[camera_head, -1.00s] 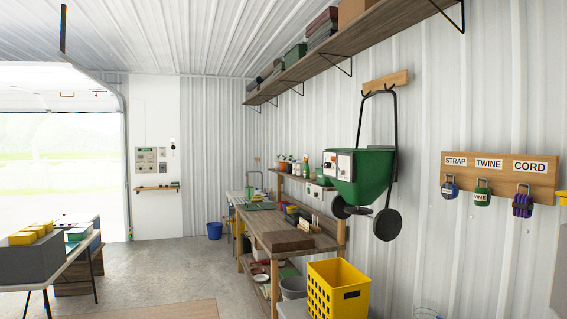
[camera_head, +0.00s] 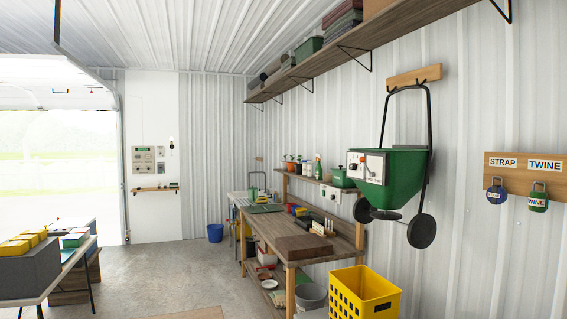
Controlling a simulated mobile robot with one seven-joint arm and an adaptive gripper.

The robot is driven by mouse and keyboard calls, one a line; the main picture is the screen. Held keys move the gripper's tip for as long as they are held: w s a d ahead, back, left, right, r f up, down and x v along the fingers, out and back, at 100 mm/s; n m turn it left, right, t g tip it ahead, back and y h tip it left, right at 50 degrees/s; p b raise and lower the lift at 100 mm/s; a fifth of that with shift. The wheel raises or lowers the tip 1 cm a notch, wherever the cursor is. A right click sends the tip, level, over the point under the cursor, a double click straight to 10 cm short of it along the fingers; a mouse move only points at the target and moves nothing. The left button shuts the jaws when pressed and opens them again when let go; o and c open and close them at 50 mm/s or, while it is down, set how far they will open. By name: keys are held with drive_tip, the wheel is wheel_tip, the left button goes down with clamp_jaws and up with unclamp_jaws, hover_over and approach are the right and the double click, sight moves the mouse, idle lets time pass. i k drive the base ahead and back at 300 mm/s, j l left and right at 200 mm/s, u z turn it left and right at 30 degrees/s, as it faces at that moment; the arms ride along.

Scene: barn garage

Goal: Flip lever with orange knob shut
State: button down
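A green spreader hopper (camera_head: 405,166) with a black handle and dark wheels hangs from a wooden peg rail (camera_head: 415,76) on the right wall. White panels (camera_head: 375,168) sit on its left side, with a small reddish-orange spot (camera_head: 362,159) near them. I cannot tell whether that spot is the lever's orange knob, or how any lever there is set. A wall panel (camera_head: 148,159) with small controls is on the far white wall, too small to read. My gripper is not in view.
A wooden workbench (camera_head: 345,246) runs along the right wall, with a yellow crate (camera_head: 375,300) at its near end. A table with a grey bin (camera_head: 30,270) stands at left. Padlocks hang at right under STRAP and TWINE labels (camera_head: 503,162). The concrete floor between (camera_head: 190,275) is largely open.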

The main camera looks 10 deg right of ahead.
sight(363, 159)
drive_tip(key=i+j, duration=0.15)
drive_tip(key=i, duration=0.35)
drive_tip(key=i+j+u, duration=0.1)
drive_tip(key=i, duration=0.45)
drive_tip(key=i+l, duration=0.15)
drive_tip(key=i, duration=0.35)
drive_tip(key=i+l+u, duration=0.1)
drive_tip(key=i, duration=0.35)
drive_tip(key=i+l, duration=0.4)
drive_tip(key=k+j+u, duration=0.1)
drive_tip(key=k, duration=0.3)
drive_tip(key=i+l+z, duration=0.1)
drive_tip(key=i, duration=0.3)
